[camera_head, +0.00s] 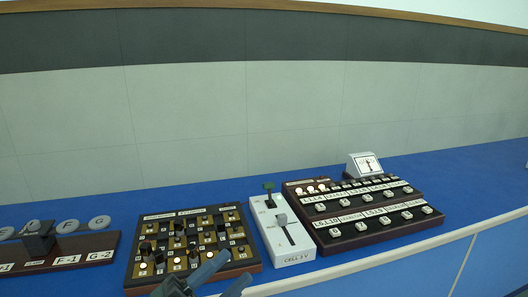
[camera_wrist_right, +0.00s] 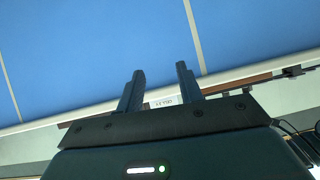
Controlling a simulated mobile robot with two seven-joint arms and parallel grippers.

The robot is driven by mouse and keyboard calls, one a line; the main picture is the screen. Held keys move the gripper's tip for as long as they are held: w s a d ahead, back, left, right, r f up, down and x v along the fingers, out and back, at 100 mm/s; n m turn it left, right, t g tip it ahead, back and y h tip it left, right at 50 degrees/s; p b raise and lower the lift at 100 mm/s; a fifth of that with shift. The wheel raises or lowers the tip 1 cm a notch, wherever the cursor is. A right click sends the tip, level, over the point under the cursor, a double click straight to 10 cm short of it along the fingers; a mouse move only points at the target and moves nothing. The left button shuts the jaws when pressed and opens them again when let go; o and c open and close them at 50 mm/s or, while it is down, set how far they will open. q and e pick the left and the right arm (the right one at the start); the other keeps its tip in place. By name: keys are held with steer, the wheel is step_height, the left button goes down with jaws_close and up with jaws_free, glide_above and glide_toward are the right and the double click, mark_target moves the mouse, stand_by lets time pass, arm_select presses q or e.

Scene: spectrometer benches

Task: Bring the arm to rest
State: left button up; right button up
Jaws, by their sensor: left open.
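My left gripper (camera_head: 224,279) shows at the bottom of the head view, in front of the dark checkered board (camera_head: 190,243). Its two grey-blue fingers are apart with nothing seen between them. It overlaps the board's front edge in the picture; whether it touches cannot be told. My right gripper shows in the right wrist view (camera_wrist_right: 160,70). Its two dark fingers stand apart and the gap is empty, seen against the blue bench front (camera_wrist_right: 90,50). The right arm is not in the head view.
A white box (camera_head: 290,252) with a lever stands right of the checkered board. A dark panel (camera_head: 385,232) of labelled switches and a small dial meter (camera_head: 366,164) are farther right. A labelled plinth with discs (camera_head: 75,247) is at left. The blue bench top (camera_head: 480,177) is clear at right.

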arm_select(q)
steer(key=a+f+n+t+y+p, duration=0.1)
steer(key=a+f+n+t+y, duration=0.35)
steer(key=f+n+y, duration=0.8)
steer(key=s+a+f+n+g+y, duration=0.2)
steer(key=s+f+n+g, duration=0.1)
steer(key=s+f+n, duration=0.2)
steer(key=s+a+f+n+g+y+p, duration=0.1)
steer(key=s+f+n+g, duration=0.3)
steer(key=f, duration=0.6)
steer(key=shift+s+a+n+y, duration=0.35)
steer(key=shift+s+a+n, duration=0.1)
steer(key=shift+s, duration=0.6)
